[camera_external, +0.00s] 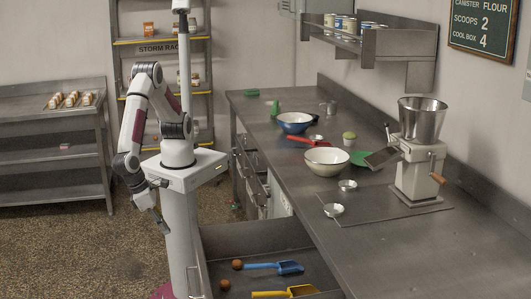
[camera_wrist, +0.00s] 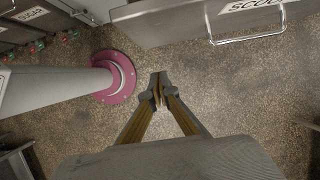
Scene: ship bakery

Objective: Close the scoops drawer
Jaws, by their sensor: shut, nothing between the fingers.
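The scoops drawer (camera_external: 262,238) stands pulled out from the counter at the bottom of the external view. It holds a blue scoop (camera_external: 276,267), a yellow scoop (camera_external: 286,292) and brown balls (camera_external: 237,264). In the wrist view its grey front (camera_wrist: 165,22) carries a partly cut-off "SCOO" label and a metal bar handle (camera_wrist: 247,40). My gripper (camera_external: 166,229) hangs outside the drawer, left of its front. In the wrist view my gripper (camera_wrist: 158,90) has its fingertips together, empty, over the floor and apart from the drawer front and handle.
My base column stands close to the drawer's left end. The counter (camera_external: 375,240) above holds bowls (camera_external: 327,161), a grinder (camera_external: 419,155) and a red scoop (camera_external: 312,140). A sugar-labelled front (camera_wrist: 32,14) shows at upper left in the wrist view. The speckled floor (camera_wrist: 240,90) is clear.

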